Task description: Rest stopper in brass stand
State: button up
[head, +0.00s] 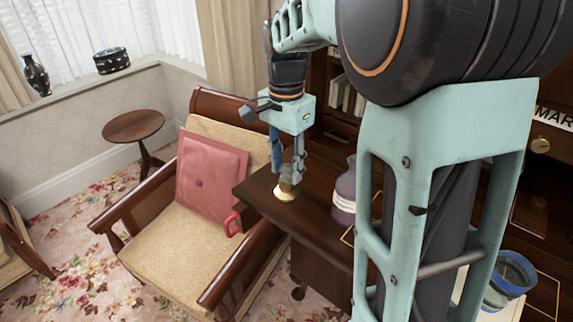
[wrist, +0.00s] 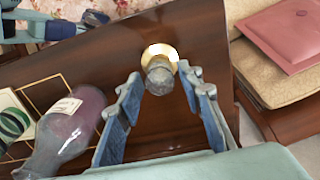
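The brass stand (head: 284,194) is a small pale-gold piece on the dark desk, near its left corner. It also shows in the wrist view (wrist: 160,50). The grey glass stopper (wrist: 159,77) appears at the stand, overlapping its near side in the wrist view; it also shows in the head view (head: 287,174). My gripper (wrist: 161,78) is open, its blue fingers apart on either side of the stopper with visible gaps. In the head view my gripper (head: 287,166) points down over the stand. Exact contact between stopper and stand is hard to see.
A purplish decanter (head: 344,192) with a pale label stands on the desk (wrist: 205,35), right of the stand in the head view. A blue-and-green bowl (head: 511,276) is farther right. An armchair (head: 190,245) with a pink cushion (head: 211,175) stands left of the desk.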

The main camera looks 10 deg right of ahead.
aim_at(287, 165)
jog(key=shift+o, duration=0.7)
notch_tip(287, 165, up, 12)
